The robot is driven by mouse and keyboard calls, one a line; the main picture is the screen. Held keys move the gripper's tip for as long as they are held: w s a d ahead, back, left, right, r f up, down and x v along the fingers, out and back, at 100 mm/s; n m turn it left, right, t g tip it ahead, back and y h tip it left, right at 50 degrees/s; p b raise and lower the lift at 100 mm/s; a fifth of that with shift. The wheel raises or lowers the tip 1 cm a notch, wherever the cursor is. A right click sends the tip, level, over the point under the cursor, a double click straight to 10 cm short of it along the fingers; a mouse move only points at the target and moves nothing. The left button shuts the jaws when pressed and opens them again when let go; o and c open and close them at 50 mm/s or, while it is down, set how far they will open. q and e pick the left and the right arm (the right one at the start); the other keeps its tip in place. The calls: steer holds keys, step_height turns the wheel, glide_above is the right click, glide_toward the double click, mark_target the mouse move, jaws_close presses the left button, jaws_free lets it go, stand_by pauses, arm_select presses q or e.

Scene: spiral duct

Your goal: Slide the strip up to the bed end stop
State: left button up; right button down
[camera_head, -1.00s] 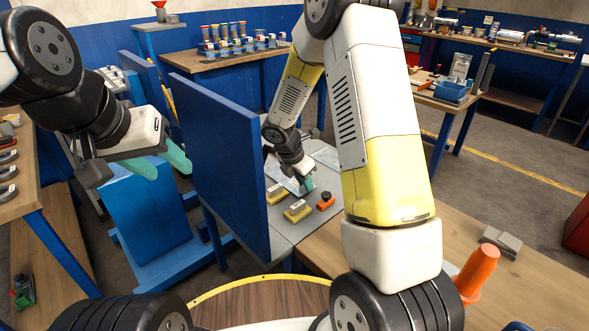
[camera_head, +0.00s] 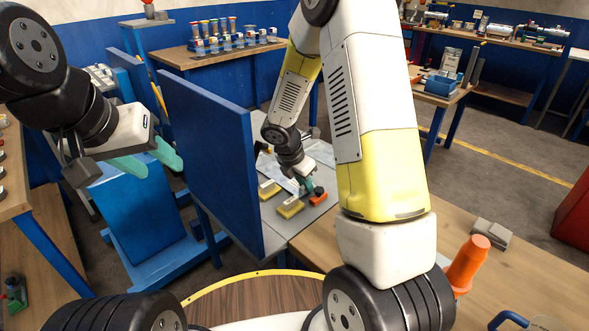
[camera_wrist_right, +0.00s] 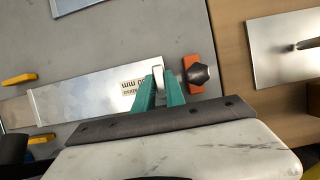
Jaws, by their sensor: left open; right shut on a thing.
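The strip (camera_wrist_right: 85,95) is a flat silvery metal band with a printed "mm" label near its right end, lying on the grey bed (camera_wrist_right: 160,35). My right gripper (camera_wrist_right: 160,88) is shut at that right end, with a small pale piece between its green fingers. The head view shows this gripper (camera_head: 307,185) low over the bed. An orange block (camera_wrist_right: 194,75) with a dark knob, perhaps the end stop, is just right of the fingers; it also shows in the head view (camera_head: 319,198). Contact with the strip is hidden. My left gripper (camera_head: 147,160) is open and empty.
A wooden bench (camera_wrist_right: 228,40) with a metal plate (camera_wrist_right: 285,50) adjoins at right.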

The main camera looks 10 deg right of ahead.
steer(key=c, duration=1.3)
jaws_free()
steer(key=s+r+m, duration=0.3)
steer(key=r, duration=0.4)
steer(key=s+r+m, duration=0.3)
steer(key=r, duration=0.4)
steer(key=s+r+m+t+y, duration=0.1)
steer(key=s+r+m+y, duration=0.1)
steer(key=s+r+m, duration=0.2)
steer(key=s+a+r+m+t+y, duration=0.1)
steer(key=s+r+m+y, duration=0.1)
steer(key=s+r+m, duration=0.2)
steer(key=s+a+r+m+t+y, duration=0.1)
steer(key=s+r+m, duration=0.4)
steer(key=s+m, duration=0.3)
steer(key=shift+s+a+m+t+y, duration=0.2)
steer(key=shift+s+m+t+y, duration=0.2)
steer(key=shift+m, duration=0.7)
